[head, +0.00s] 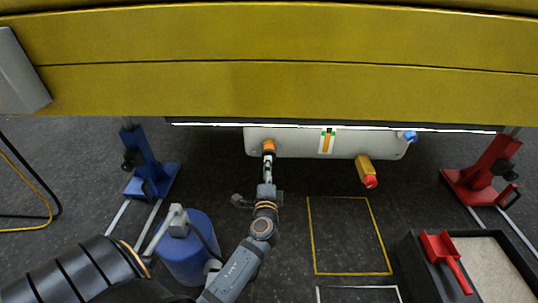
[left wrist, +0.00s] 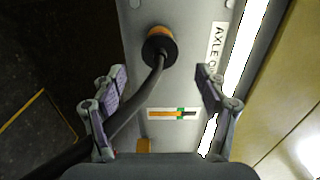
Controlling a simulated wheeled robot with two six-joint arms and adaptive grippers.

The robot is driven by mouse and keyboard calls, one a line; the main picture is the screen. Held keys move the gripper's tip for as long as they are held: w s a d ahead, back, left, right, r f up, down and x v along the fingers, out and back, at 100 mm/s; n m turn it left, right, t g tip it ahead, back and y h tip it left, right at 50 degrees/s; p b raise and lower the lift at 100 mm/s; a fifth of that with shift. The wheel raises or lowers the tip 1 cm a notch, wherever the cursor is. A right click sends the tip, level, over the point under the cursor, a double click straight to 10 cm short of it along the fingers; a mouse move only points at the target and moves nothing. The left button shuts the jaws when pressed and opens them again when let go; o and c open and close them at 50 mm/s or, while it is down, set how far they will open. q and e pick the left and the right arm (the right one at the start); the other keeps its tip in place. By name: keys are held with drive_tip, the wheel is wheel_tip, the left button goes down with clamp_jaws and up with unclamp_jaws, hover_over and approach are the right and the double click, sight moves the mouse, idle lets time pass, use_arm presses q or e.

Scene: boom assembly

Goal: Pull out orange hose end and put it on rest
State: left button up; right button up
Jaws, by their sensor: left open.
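The orange hose end (head: 268,146) is at the left part of a pale grey tank under the yellow boom. In the left wrist view it is an orange collar (left wrist: 158,32) with a black fitting against the tank, and a black hose (left wrist: 147,95) runs from it toward the lower left. My left gripper (head: 268,165) is just below the hose end in the head view. In the left wrist view its two fingers (left wrist: 160,75) are open on either side of the hose, apart from it. I cannot make out a rest for certain. My right gripper is not in view.
The pale tank (head: 290,142) bears a gauge strip (head: 327,142), a blue cap (head: 410,136) and a yellow part with a red tip (head: 366,172). Blue (head: 150,172) and red (head: 484,180) stands flank it. A blue drum (head: 190,255) stands lower left. A yellow floor outline (head: 350,273) is empty.

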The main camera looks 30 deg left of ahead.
sight(269, 154)
use_arm(q)
drive_tip(key=x, duration=0.9)
drive_tip(key=shift+b, duration=0.3)
idle(0.9)
clamp_jaws()
drive_tip(key=v, duration=0.6)
idle(1.3)
